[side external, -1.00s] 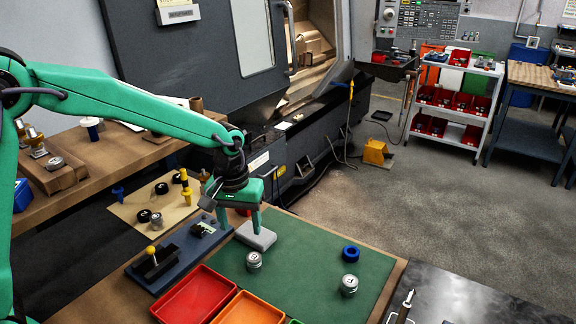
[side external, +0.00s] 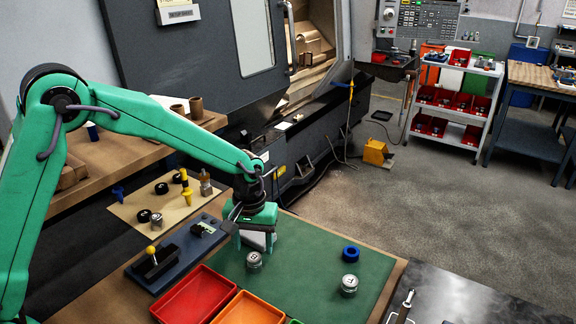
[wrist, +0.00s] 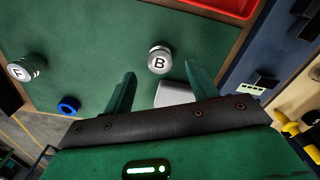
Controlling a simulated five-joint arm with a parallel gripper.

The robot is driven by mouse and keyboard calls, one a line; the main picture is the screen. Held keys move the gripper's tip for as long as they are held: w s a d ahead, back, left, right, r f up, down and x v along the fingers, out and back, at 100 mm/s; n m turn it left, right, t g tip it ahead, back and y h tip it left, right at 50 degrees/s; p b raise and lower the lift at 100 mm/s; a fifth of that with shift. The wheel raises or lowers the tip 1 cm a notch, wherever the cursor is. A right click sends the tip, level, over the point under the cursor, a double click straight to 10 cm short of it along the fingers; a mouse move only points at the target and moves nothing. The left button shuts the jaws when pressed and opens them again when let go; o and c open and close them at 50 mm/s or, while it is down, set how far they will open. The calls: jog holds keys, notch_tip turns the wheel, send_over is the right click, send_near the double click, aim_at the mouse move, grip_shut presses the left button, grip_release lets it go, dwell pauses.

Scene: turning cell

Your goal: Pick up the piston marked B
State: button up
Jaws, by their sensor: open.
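The piston marked B (side external: 254,261) is a short silver cylinder standing upright on the green mat (side external: 305,262). In the wrist view the piston (wrist: 160,60) shows its black B on a white top, just ahead of the gap between my fingertips. My gripper (side external: 257,246) is open and empty, behind the piston in the side view. In the wrist view its two green fingers (wrist: 160,72) are spread apart. A second silver piston (side external: 349,285) stands at the mat's right; its letter looks like F in the wrist view (wrist: 25,68).
A grey block (wrist: 174,93) lies between my fingers in the wrist view, partly hidden by my gripper. A blue ring (side external: 351,254) lies on the mat's right. A red tray (side external: 180,303) and an orange tray (side external: 238,316) stand in front; a dark blue fixture (side external: 139,275) is left.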

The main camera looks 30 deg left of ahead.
aim_at(254, 257)
jog(key=shift+s+f, duration=0.1)
jog(key=shift+f, duration=2.5)
jog(key=c, duration=1.1)
jog(key=shift+r, duration=0.15)
jog(key=shift+r, duration=0.5)
jog(key=r, duration=0.3)
jog(key=shift+s+d+r, duration=0.15)
jog(key=shift+d, duration=0.1)
jog(key=s+d+r, duration=0.4)
jog(key=s+d, duration=0.1)
jog(key=s+d+r, duration=0.2)
jog(key=s, duration=0.1)
jog(key=shift+d+r, duration=0.25)
jog(key=shift+d, duration=0.1)
